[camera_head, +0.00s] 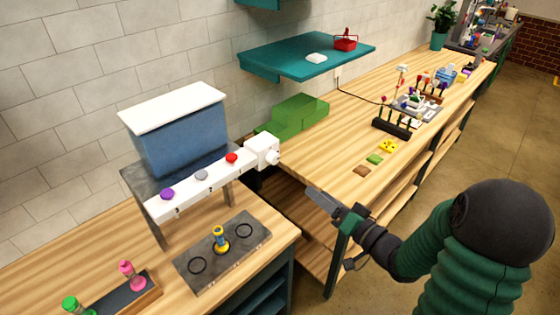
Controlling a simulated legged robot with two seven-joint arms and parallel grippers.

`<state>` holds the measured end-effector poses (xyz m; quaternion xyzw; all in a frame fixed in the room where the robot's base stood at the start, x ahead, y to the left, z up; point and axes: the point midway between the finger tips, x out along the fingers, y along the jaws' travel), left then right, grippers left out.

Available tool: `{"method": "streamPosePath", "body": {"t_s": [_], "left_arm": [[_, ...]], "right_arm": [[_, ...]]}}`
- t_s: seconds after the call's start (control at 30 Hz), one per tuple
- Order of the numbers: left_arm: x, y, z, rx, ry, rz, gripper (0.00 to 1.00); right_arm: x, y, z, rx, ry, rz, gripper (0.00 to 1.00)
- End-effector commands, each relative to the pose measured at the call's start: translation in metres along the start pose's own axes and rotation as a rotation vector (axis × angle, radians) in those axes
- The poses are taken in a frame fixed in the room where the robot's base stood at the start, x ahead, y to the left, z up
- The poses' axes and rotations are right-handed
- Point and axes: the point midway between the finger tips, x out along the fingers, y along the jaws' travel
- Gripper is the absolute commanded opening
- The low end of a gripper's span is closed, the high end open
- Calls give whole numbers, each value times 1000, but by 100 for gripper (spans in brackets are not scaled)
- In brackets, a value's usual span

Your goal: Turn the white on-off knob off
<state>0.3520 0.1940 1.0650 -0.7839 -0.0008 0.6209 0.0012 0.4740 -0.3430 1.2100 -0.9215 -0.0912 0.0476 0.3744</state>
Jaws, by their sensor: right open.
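The white knob (273,157) sticks out from the right side of a white box (262,148). The box sits at the right end of a white bar (196,184), below a blue tank (182,133) with a white lid. The knob's exact turn angle is too small to tell. My right gripper (314,194) is open and apart from the knob, to its right and lower in the picture. I see nothing between its fingers. My left gripper is not in view.
The bar carries purple (167,194), grey (202,175) and red (232,158) buttons. A grey plate (222,252) with a yellow vial lies below. A green stepped block (296,118) stands behind the box. A gap separates the two wooden benches near my right gripper.

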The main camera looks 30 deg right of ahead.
Motion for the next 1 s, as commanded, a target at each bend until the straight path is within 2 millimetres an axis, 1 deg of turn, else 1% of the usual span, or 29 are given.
{"method": "streamPosePath", "body": {"t_s": [0.07, 0.17, 0.27, 0.6, 0.7, 0.83, 1.0], "left_arm": [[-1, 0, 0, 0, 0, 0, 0], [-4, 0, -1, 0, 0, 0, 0], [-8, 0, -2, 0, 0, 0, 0], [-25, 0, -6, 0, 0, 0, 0], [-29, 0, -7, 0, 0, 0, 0], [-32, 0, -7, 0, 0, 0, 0], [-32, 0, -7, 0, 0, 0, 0]], "right_arm": [[1, -4, -3, 17, 9, -22, 55], [15, -6, -3, 15, 6, -26, 55], [37, -7, -3, 14, 5, -26, 55], [125, -8, -5, 15, 7, -24, 55], [145, -8, -5, 13, 8, -22, 55], [162, -8, -4, 12, 8, -22, 55], [167, -7, -4, 13, 9, -20, 55]]}}
